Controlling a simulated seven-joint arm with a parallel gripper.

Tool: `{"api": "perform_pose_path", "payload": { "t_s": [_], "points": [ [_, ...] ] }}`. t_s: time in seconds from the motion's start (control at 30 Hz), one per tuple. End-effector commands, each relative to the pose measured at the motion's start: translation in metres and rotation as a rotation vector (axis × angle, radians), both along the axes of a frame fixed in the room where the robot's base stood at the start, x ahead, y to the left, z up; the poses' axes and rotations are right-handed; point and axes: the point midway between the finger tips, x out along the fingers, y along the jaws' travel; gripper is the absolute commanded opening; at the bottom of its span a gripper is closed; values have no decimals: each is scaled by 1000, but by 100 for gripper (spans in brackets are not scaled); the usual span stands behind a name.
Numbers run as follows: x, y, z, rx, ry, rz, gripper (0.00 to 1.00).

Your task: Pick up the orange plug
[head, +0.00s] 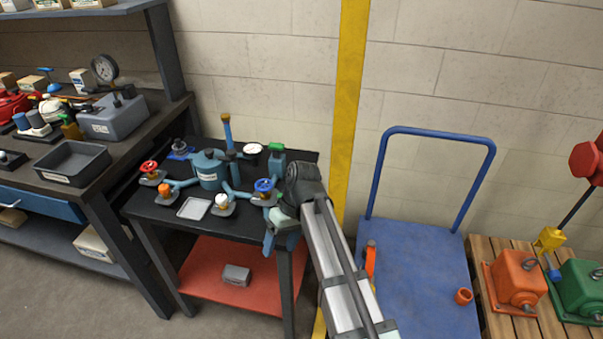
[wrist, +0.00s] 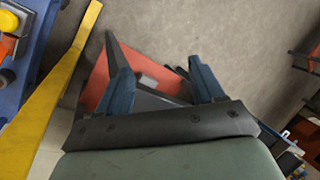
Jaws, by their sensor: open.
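A small orange plug (head: 165,189) sits on the near left part of the dark table (head: 145,207), on a small grey base beside the blue-grey pot with pipes (head: 208,172). My gripper (head: 283,243) hangs at the table's right front edge, well to the right of the plug and apart from it. In the wrist view my gripper (wrist: 163,85) is open, its two blue fingers spread with nothing between them. The red lower shelf (wrist: 98,78) shows below and beyond the fingers. I cannot make out the plug in the wrist view.
A red-wheeled valve (head: 149,168), a white cap (head: 222,200), a blue-wheeled valve (head: 264,186) and a pale tray (head: 194,208) crowd the tabletop. A yellow post (head: 347,90) and blue cart (head: 420,270) stand right.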

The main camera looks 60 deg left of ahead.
Motion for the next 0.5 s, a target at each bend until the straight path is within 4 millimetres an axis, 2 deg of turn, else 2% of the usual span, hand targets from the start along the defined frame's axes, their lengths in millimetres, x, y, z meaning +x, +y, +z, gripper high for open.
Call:
{"api": "perform_pose_path", "payload": {
  "t_s": [0.03,0.1,0.27,0.37,0.5],
  "points": [
    [-13,13,15,14,0,33,68],
    [-26,27,32,29,-3,68,68],
    [-42,64,68,59,-26,126,68],
    [-32,94,88,74,-60,138,68],
    [0,132,104,85,-116,121,68]
  ]
}}
